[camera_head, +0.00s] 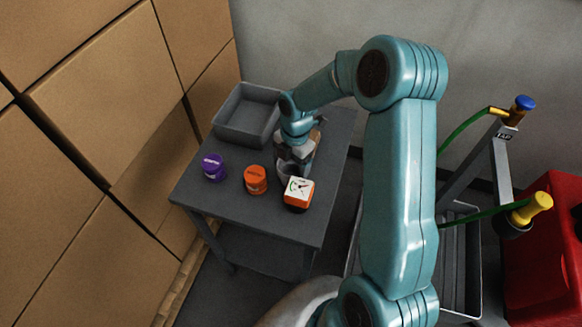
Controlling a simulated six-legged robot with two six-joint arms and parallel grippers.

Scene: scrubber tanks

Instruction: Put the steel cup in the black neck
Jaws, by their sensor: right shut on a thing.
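My right gripper (298,165) reaches down over the grey table and is shut on the steel cup (287,170). The cup is small and mostly hidden by the gripper; I cannot tell whether it touches the table top. I cannot tell for sure that this is the black neck. My left gripper is not in view.
On the grey table (236,204) stand a purple jar (213,167), an orange jar (255,179), an orange-and-white device (298,193) and a grey bin (241,117). Cardboard boxes (110,120) wall the left. A rack (472,165) with green hoses and a red tank (550,255) stand right.

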